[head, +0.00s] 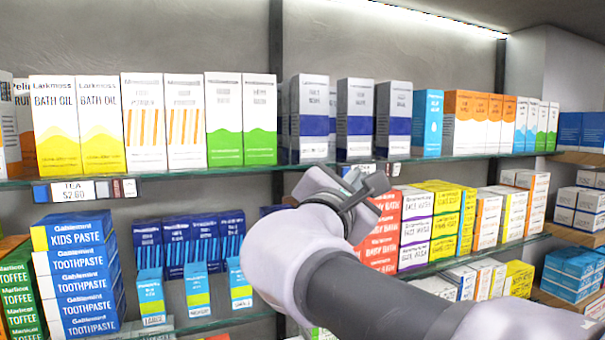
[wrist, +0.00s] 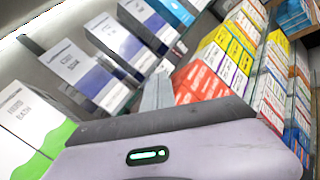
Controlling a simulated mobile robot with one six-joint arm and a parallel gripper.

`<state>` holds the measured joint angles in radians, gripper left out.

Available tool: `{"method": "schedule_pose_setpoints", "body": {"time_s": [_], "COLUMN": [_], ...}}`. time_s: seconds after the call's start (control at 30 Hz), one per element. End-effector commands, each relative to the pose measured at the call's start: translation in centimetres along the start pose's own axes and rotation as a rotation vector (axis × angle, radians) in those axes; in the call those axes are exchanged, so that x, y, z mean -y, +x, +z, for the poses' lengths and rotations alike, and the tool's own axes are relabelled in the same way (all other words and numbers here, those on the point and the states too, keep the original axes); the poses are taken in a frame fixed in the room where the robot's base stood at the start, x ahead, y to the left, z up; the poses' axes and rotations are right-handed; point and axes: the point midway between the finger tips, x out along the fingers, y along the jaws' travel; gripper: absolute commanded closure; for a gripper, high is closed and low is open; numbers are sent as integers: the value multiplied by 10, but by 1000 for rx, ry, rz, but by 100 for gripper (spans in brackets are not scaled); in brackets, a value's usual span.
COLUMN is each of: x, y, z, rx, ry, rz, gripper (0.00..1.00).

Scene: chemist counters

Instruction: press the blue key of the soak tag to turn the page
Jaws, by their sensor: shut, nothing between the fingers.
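A shelf-edge tag (head: 346,170) shows at the front of the upper glass shelf, just behind and above my gripper (head: 367,184). The gripper covers most of this tag, so its wording and the colours of its keys cannot be read. I cannot tell from a readable label which one is the soak tag. My gripper is shut and empty, its fingers close in front of the shelf edge. The fingers (wrist: 157,92) also show in the wrist view; contact with a key cannot be made out.
The upper glass shelf (head: 215,170) carries bath oil boxes (head: 98,128) and white, blue-banded boxes (head: 355,115). Below right stand red baby bath boxes (head: 380,235). Blue toothpaste boxes (head: 80,270) are stacked at lower left. Open air lies in front of the shelves.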

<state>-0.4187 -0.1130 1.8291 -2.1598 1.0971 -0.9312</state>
Motion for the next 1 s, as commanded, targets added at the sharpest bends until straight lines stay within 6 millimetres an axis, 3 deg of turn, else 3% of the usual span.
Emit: {"method": "schedule_pose_setpoints", "body": {"time_s": [1.0], "x": [-3], "y": [5], "z": [-5], "rx": [0], "ry": [0], "rz": [-1], "gripper": [100]}}
